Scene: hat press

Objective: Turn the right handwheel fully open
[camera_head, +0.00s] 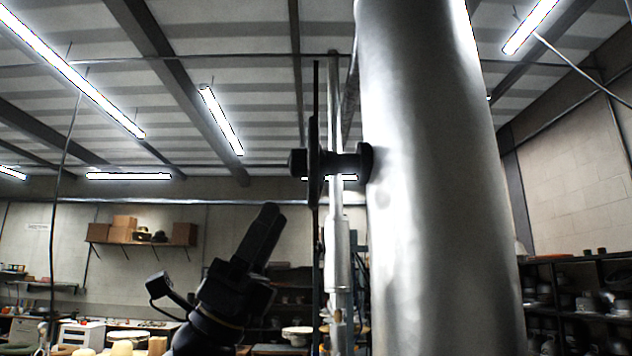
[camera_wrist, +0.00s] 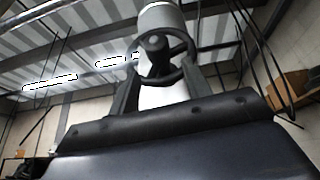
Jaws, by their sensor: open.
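One handwheel (camera_head: 313,165) is in view, dark and seen edge-on in the head view, on a short stem at the left side of a large grey metal cylinder. My gripper (camera_head: 270,212) is below and left of it, pointing up and right, with a visible gap to the wheel. In the wrist view the handwheel (camera_wrist: 156,44) is seen face-on, with its hub and spokes showing. The fingers of my gripper (camera_wrist: 161,78) are spread apart and empty, with the wheel framed between and beyond them. Whether this is the right handwheel cannot be told.
The grey cylinder (camera_head: 430,180) fills the space right of the wheel. Thin upright pipes (camera_head: 337,250) stand just behind the wheel. Shelves with boxes (camera_head: 140,232) and workbenches are far back. The air left of the wheel is clear.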

